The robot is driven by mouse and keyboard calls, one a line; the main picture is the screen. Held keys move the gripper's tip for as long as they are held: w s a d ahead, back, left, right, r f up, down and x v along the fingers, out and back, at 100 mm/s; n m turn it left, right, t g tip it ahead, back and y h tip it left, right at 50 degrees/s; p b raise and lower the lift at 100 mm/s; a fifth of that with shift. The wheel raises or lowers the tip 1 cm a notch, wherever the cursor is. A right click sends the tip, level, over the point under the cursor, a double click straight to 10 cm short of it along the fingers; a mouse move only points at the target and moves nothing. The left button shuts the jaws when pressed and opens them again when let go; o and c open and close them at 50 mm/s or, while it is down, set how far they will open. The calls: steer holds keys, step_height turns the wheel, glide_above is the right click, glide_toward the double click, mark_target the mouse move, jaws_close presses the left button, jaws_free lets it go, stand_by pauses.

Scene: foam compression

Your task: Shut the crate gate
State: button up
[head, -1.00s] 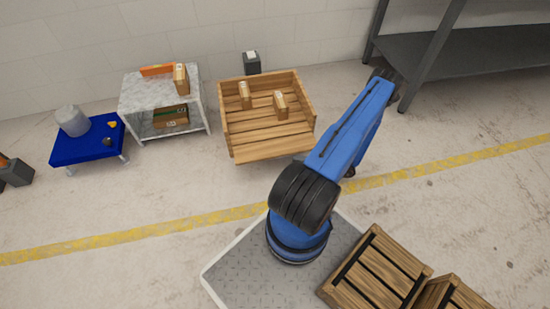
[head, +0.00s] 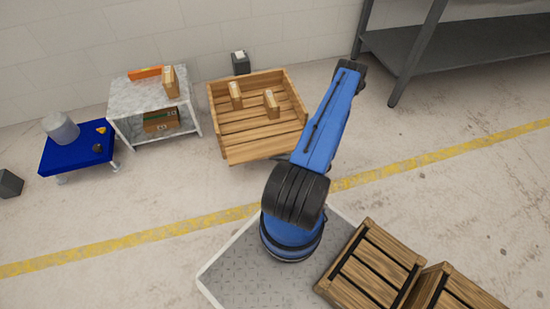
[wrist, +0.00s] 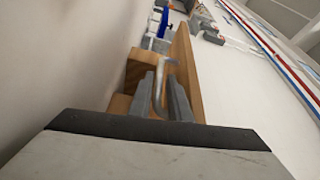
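The wooden crate (head: 292,88) stands on the floor at the centre of the head view, open at the top. Its front gate (head: 262,149) lies lowered outward at the near side, its right end hidden behind my arm. Two small boxes (head: 235,95) (head: 271,103) stand inside. My gripper is hidden in the head view; the end of my arm is to the right of the crate.
A marble-topped table (head: 140,92) and a low blue table (head: 75,153) stand left of the crate. A dark grey bench (head: 460,45) is at the right. Slatted wooden crates (head: 375,265) are at lower right. Floor in front of the gate is clear.

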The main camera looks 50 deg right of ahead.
jaws_close()
